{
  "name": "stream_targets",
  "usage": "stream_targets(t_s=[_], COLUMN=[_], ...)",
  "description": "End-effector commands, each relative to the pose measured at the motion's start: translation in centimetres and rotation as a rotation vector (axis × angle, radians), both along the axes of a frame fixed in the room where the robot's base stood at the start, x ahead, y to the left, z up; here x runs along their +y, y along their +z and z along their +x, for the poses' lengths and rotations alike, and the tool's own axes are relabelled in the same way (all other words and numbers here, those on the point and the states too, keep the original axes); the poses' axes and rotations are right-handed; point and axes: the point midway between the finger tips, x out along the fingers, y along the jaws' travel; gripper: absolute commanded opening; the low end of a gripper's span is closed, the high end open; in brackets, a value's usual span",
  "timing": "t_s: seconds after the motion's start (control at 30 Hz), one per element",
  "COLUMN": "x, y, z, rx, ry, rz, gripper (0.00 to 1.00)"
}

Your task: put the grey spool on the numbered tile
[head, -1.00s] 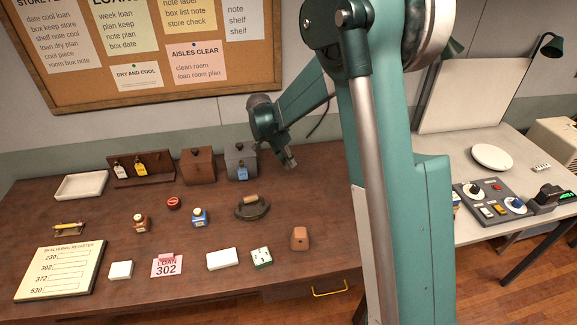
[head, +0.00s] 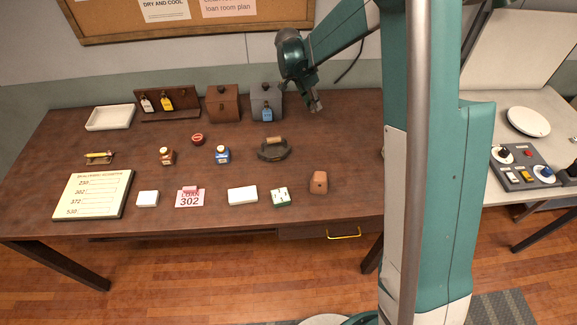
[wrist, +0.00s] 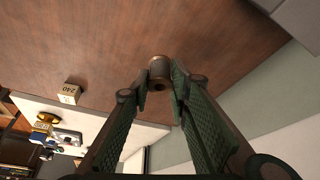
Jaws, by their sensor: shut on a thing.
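My gripper (head: 315,103) is at the back of the dark desk, right of the grey lidded box. In the wrist view my gripper (wrist: 160,95) is shut on a small round spool (wrist: 158,72), which looks brownish grey and has a hole in its end. The spool is too small to make out in the head view. A pink card reading LOAN 302 (head: 190,199) lies at the desk front. A small tan block with a numbered white face (wrist: 69,92) shows in the wrist view, its digits hard to read. I cannot tell which is the numbered tile.
A grey box (head: 266,98) and a brown box (head: 223,104) stand at the back. A dark iron with a wooden handle (head: 274,150) is in front of them. A register board (head: 92,194) lies front left. My arm hides the desk's right end.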

Motion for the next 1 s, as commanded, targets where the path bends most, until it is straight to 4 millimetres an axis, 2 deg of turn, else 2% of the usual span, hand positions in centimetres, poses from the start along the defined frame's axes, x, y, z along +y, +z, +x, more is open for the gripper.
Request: stream_targets(t_s=[0.17, 0.37, 0.7, 1.0], x=[1.5, 4.3, 9.8, 13.3], y=[0.4, 1.1, 2.4, 3.1], z=[-1.5, -4.9, -13.4, -21.5], rx=[0.001, 0.001, 0.002, 0.002], ry=[0.009, 0.021, 0.05, 0.074], rz=[0.001, 0.002, 0.004, 0.003], gripper=[0.13, 0.13, 0.13, 0.13])
